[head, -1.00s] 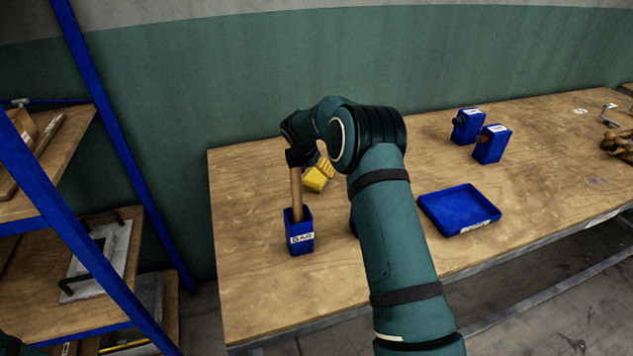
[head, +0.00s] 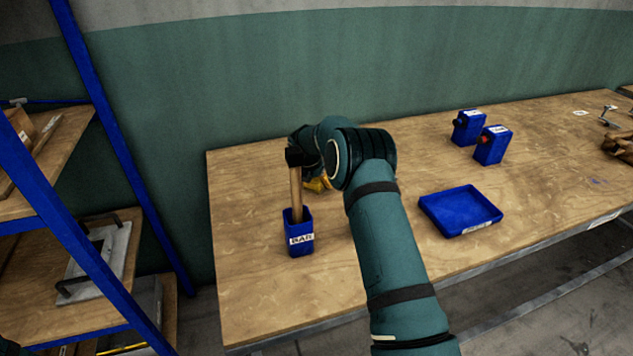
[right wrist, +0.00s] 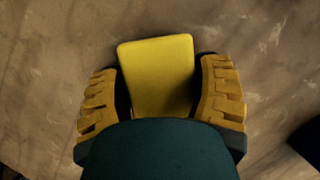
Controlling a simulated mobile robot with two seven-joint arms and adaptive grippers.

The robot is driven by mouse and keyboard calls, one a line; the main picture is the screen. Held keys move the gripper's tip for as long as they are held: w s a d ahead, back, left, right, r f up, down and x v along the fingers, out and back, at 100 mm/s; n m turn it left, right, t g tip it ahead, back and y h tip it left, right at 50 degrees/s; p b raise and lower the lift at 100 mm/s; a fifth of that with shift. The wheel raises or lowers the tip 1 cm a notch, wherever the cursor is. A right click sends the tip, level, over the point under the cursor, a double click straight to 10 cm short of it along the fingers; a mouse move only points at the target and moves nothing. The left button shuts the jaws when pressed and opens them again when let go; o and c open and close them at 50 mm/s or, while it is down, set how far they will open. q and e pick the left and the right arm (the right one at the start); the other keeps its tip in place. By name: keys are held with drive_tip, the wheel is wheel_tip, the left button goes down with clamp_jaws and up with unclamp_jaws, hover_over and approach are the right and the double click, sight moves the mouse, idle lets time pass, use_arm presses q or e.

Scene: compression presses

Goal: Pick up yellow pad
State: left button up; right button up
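The yellow pad (right wrist: 158,78) lies on the wooden tabletop in the right wrist view, a flat block with rounded corners. My right gripper (right wrist: 160,88) is over it, with one ridged yellow finger on each side. The fingers look open, with the pad between them and little gap at its sides. I cannot tell whether they touch it. In the head view my right gripper (head: 317,185) is low at the table behind the hammer, mostly hidden by my own arm. The pad cannot be made out there.
A blue holder (head: 299,240) with an upright hammer (head: 296,190) stands just in front of my right gripper. A blue tray (head: 460,211) and two blue boxes (head: 467,127) (head: 492,146) are to the right. A blue-framed shelf (head: 95,170) stands left. The table's front left is clear.

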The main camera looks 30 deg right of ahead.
drive_tip(key=shift+c, duration=0.7)
wheel_tip(320, 180, up, 10)
drive_tip(key=shift+r+p, duration=0.1)
drive_tip(key=shift+p, duration=0.85)
drive_tip(key=shift+c, duration=0.6)
